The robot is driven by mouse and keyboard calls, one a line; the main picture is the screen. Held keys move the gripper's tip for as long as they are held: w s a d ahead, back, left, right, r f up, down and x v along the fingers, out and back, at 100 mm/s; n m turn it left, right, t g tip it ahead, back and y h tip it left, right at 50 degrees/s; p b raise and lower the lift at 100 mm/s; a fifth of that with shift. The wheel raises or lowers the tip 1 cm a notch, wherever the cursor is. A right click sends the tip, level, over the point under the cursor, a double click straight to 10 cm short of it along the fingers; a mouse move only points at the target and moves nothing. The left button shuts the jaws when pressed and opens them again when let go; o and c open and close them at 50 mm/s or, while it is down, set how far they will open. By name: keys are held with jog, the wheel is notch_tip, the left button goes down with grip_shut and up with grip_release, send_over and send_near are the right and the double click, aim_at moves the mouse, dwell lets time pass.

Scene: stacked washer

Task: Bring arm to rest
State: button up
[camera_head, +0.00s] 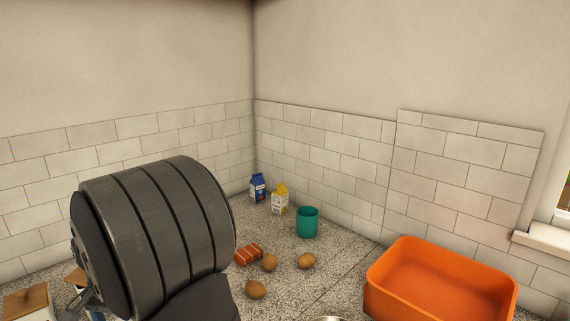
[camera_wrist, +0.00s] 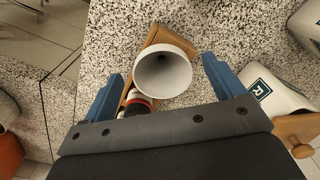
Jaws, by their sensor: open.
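My arm (camera_head: 150,235), a thick dark ribbed link, fills the lower left of the head view. It hides part of the counter behind it. My gripper (camera_wrist: 162,68) shows in the wrist view with its two blue fingers spread apart. It is open, with nothing clamped between the fingers. A white round-mouthed vessel (camera_wrist: 163,72) shows between the fingers, in front of a wooden piece (camera_wrist: 158,38). I cannot tell whether the fingers touch either. The fingers are not clear in the head view.
A white canister (camera_wrist: 262,90) marked R is right of the fingers. In the head view, a wooden-lidded canister (camera_head: 25,303) is at lower left. An orange tub (camera_head: 440,285) stands right.

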notch_tip(320, 180, up, 5)
jog(key=shift+r, duration=0.1)
jog(key=shift+w+d, duration=0.65)
jog(key=shift+w, duration=0.3)
jog(key=shift+w+d, duration=0.35)
jog(key=shift+w, duration=0.05)
jog(key=shift+s+a, duration=0.3)
jog(key=shift+s, duration=0.05)
jog(key=shift+s+a, duration=0.65)
jog(key=shift+s, duration=0.2)
notch_tip(320, 180, down, 7)
jog(key=shift+s+a+f, duration=0.1)
notch_tip(320, 180, up, 8)
jog(key=shift+f, duration=0.15)
